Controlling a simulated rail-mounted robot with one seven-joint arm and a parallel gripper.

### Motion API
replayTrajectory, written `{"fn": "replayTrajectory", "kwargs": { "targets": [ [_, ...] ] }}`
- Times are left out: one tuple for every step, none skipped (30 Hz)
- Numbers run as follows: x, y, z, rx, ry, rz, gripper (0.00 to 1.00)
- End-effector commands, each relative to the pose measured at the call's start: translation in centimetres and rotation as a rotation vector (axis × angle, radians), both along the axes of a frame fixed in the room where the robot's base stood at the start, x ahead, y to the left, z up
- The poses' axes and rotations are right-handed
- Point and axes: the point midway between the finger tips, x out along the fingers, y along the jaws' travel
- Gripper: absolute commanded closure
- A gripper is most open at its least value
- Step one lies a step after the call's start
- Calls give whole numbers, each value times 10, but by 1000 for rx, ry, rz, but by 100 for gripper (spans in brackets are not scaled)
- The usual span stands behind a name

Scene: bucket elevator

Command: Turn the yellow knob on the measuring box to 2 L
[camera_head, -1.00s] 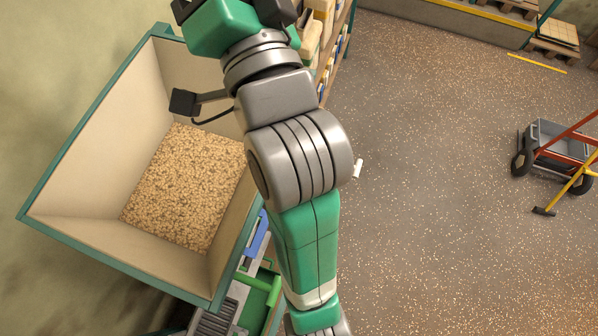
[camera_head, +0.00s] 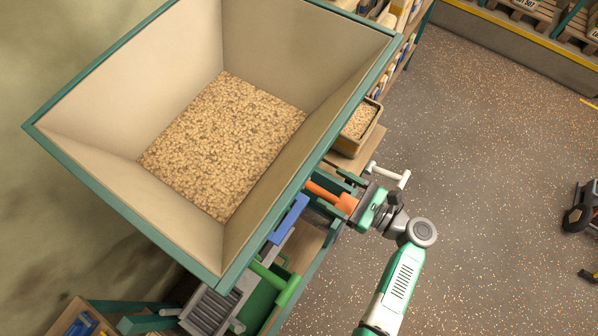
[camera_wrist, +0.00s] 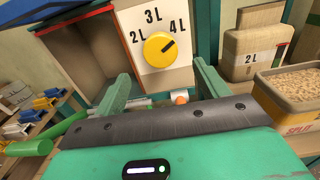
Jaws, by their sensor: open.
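The yellow knob (camera_wrist: 160,49) sits on a white dial panel (camera_wrist: 183,76) marked 2 L, 3 L and 4 L in the wrist view. Its dark pointer mark slants up and right, toward the 4 L label. The panel is at the right of a brown open box front (camera_wrist: 76,46), which looks like the measuring box. My gripper (camera_wrist: 163,77) is open, with one green finger on each side below the knob and nothing between them. In the head view my gripper (camera_head: 357,203) is beside the machine under the hopper; the knob cannot be made out there.
A large hopper (camera_head: 70,170) of grain fills the upper left of the head view. A green handle (camera_wrist: 30,147) is at left in the wrist view. A beige container marked 2 L (camera_wrist: 256,66) and a grain bin (camera_wrist: 294,103) stand at right. Open floor (camera_head: 490,230) lies right.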

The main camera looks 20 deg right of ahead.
Motion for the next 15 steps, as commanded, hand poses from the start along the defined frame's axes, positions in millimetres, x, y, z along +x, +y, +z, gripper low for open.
{"fn": "replayTrajectory", "kwargs": {
  "targets": [
    [4,3,0,-1,0,3,27],
    [8,6,0,-1,0,3,27],
    [13,10,1,-2,0,4,27],
    [18,14,1,-2,0,5,27],
    [23,18,1,-3,-1,5,27],
    [30,22,1,-3,-1,5,27],
    [35,25,0,-4,0,4,27],
    [39,29,0,-4,0,4,27],
    [45,33,0,-4,0,3,27],
    [48,35,0,-4,0,3,27],
    [52,38,1,-4,-1,3,27],
    [56,40,1,-4,-1,2,27],
    [58,42,1,-4,-1,2,27],
    [60,44,0,-5,0,2,27],
    [62,45,0,-5,0,2,27]
  ]
}}
